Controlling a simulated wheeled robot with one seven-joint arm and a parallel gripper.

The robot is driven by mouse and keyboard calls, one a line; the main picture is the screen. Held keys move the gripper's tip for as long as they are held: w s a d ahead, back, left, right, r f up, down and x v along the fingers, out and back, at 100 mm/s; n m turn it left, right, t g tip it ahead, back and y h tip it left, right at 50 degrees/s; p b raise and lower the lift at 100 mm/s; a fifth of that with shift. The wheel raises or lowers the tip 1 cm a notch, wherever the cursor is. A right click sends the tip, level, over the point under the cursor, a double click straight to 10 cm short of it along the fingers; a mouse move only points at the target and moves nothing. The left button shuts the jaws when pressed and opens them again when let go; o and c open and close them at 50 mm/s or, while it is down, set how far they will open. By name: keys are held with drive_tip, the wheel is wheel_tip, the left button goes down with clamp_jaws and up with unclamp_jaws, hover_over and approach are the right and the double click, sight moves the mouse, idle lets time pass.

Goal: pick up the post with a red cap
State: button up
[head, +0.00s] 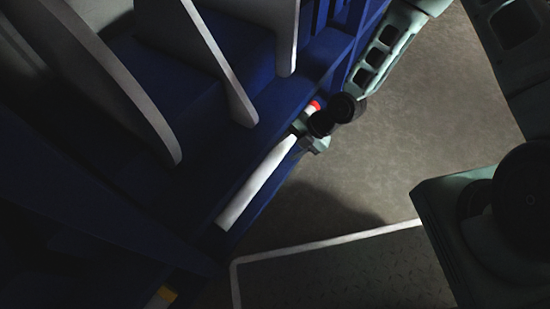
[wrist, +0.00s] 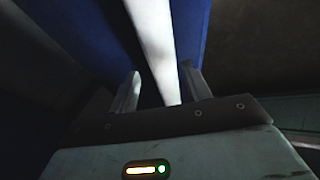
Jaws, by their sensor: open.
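The post is a long white pole (head: 262,182) with a red cap (head: 315,105) at its upper end. It lies slanted along a blue ledge in the head view. My gripper (head: 304,132) is at the post near the capped end, and my wrist hides part of the post there. In the wrist view the white post (wrist: 155,45) runs between the two open fingers of my gripper (wrist: 163,88). A dark gap shows beside the left finger. The right finger looks close to the post, and I cannot tell whether it touches.
A blue rack (head: 235,45) with pale upright panels (head: 222,65) stands left of the post. Grey floor (head: 400,140) lies open to the right. A dark plate with a white edge (head: 330,243) is at the bottom.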

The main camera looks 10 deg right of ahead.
sight(277, 155)
drive_tip(key=b+x, duration=0.3)
drive_tip(key=x, duration=0.1)
drive_tip(key=shift+s+a+f+b, duration=0.1)
drive_tip(key=shift+f+b, duration=0.2)
drive_tip(key=shift+b, duration=0.1)
drive_tip(key=shift+a+f, duration=0.25)
drive_tip(key=shift+a, duration=0.05)
drive_tip(key=shift+r, duration=0.1)
drive_tip(key=c, duration=1)
